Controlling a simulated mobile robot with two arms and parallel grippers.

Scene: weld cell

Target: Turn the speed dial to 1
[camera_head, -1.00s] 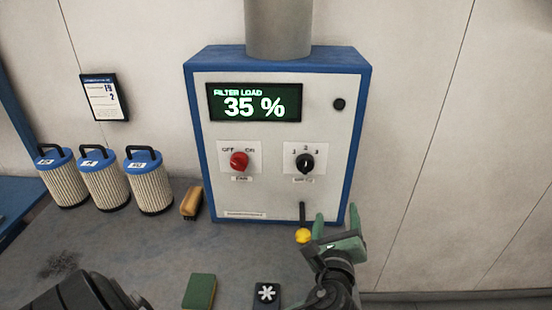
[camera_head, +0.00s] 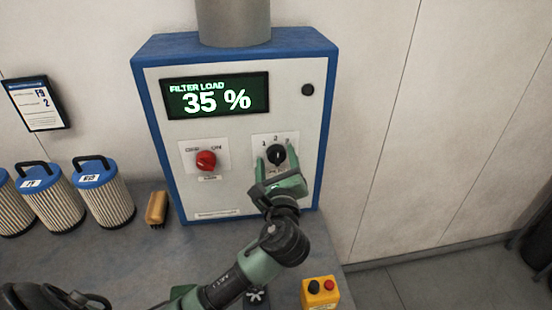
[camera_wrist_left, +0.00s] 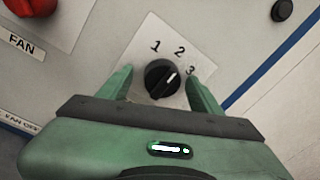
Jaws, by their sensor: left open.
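The speed dial (camera_head: 276,154) is a black round knob on a white plate marked 1, 2 and 3, at the right of the control box. In the left wrist view the dial (camera_wrist_left: 161,78) has a white mark pointing up and right, toward the 2 and 3 side. My left gripper (camera_head: 277,160) is open at the dial, with one finger on either side of it. In the left wrist view its fingers (camera_wrist_left: 160,88) flank the knob, with a visible gap on each side. My right gripper is not in view.
The control box (camera_head: 325,130) has a display (camera_head: 216,96) reading FILTER LOAD 35 % and a red fan knob (camera_head: 206,160). Filters (camera_head: 104,198) and a brush (camera_head: 157,208) stand left on the bench. A yellow button box (camera_head: 320,293) is at the front right.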

